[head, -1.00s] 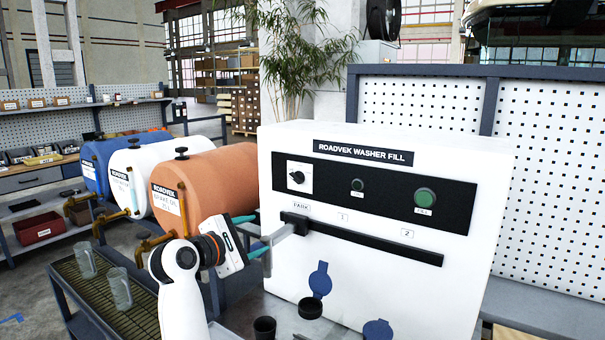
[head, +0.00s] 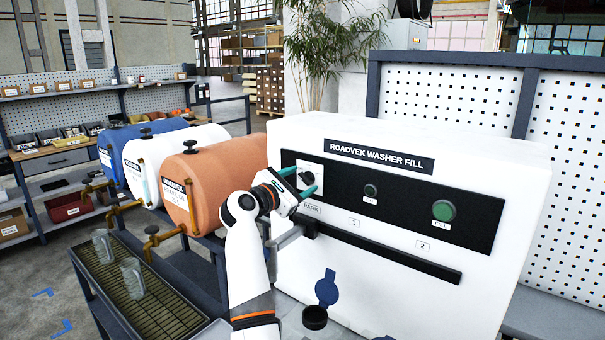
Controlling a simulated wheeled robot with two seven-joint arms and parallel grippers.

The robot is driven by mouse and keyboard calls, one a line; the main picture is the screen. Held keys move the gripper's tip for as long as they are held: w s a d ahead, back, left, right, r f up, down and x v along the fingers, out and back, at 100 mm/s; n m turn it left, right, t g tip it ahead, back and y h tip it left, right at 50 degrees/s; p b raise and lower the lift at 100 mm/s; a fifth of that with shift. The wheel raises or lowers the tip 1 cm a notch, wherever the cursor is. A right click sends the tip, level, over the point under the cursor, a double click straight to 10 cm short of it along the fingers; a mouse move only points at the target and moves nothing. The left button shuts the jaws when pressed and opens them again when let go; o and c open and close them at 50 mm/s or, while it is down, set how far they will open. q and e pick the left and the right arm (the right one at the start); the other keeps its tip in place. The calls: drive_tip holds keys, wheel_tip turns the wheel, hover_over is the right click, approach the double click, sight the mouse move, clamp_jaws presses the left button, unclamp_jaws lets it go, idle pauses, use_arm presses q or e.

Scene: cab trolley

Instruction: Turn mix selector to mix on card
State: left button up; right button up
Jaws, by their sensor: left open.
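The mix selector (head: 306,179) is a black rotary knob on a white square plate, at the left end of the black panel on the white washer fill cabinet (head: 400,300). My left gripper (head: 307,184) is at the selector, with its teal fingers open above and below the knob. Whether the fingers touch the knob cannot be told. The gripper partly covers the plate, and the knob's markings are too small to read. No card is readable in this view. My right gripper is not in view.
A small button (head: 370,191) and a green fill button (head: 444,210) sit right of the selector. A dark rail (head: 390,249) runs below. Orange (head: 230,178), white and blue drums stand at left. Two clear jugs (head: 133,278) stand on a grated tray (head: 165,318).

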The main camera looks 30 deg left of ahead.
use_arm(q)
drive_tip(key=shift+w+r, duration=0.1)
drive_tip(key=shift+w, duration=0.55)
drive_tip(key=shift+c, duration=0.8)
drive_tip(key=c, duration=0.8)
drive_tip(key=shift+c, duration=0.2)
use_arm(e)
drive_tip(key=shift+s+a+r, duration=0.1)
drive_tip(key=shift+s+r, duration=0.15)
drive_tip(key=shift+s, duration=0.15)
